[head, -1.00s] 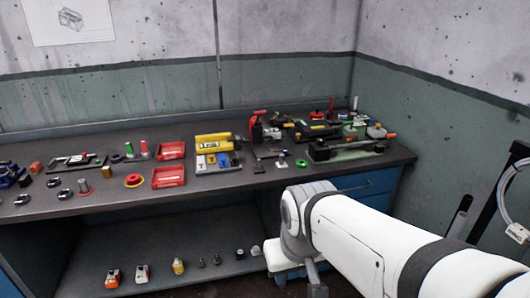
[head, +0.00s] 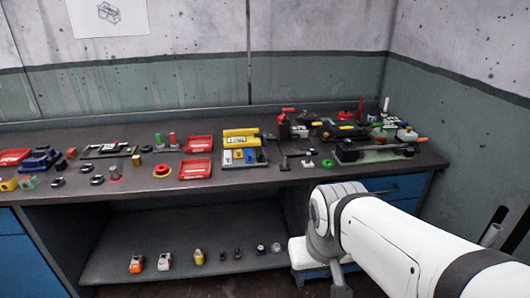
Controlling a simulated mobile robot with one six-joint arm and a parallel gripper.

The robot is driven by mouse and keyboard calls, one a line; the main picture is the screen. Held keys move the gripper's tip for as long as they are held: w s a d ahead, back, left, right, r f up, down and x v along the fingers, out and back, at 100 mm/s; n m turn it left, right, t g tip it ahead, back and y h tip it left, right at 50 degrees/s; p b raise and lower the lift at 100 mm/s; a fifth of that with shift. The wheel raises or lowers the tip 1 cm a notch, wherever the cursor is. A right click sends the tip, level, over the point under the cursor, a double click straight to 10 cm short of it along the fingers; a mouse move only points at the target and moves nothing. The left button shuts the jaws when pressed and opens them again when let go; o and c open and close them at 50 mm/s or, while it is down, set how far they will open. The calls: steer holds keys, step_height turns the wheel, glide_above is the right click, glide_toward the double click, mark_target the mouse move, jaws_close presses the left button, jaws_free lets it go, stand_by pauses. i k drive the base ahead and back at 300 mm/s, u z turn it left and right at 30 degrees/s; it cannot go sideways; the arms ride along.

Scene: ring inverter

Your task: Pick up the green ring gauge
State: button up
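A small green ring (head: 327,163), which looks like the green ring gauge, lies flat on the dark workbench (head: 270,178) near its front edge, right of centre. It stands apart from the things around it. My white arm reaches in from the lower right, and its grey joint is below and in front of the ring, at the bench's front. My gripper itself does not show; the arm's far end runs down towards the bottom edge of the picture.
Left of the ring are a small dark stand (head: 284,163) and a yellow case (head: 241,140). Behind it, a green-based fixture (head: 375,152) stands to the right among cluttered tools. Red trays (head: 195,169) lie farther left. Bottles and small parts stand on the lower shelf (head: 215,240).

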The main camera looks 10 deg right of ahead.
mark_target(326, 163)
steer(key=k, duration=0.65)
steer(key=u, duration=0.3)
steer(key=i, duration=1.25)
steer(key=z, duration=0.45)
steer(key=i, duration=1.25)
steer(key=z, duration=0.95)
steer(key=k, duration=0.75)
steer(key=z, duration=0.2)
steer(key=i, duration=0.9)
steer(key=u, duration=0.1)
